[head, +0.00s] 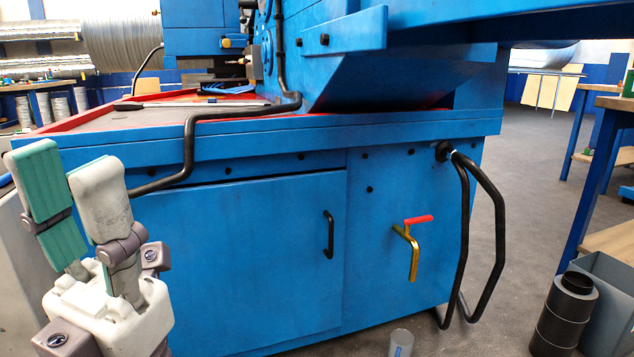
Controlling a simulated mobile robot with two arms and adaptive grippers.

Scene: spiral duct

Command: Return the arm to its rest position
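My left gripper (66,168) is at the lower left of the head view, pointing up. Its two pale fingers stand apart, one showing a teal pad, and nothing is held between them. It is in front of the left end of the blue machine (250,260) and overlaps it in the picture. I cannot tell the exact gap between gripper and machine. My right gripper is not in view.
The machine has a cabinet door with a black handle (328,234), a brass valve with a red lever (411,242), and black hoses (468,235). A dark cylinder (564,318) and grey bin (610,300) stand at right. A grey cup (401,343) is at the bottom.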

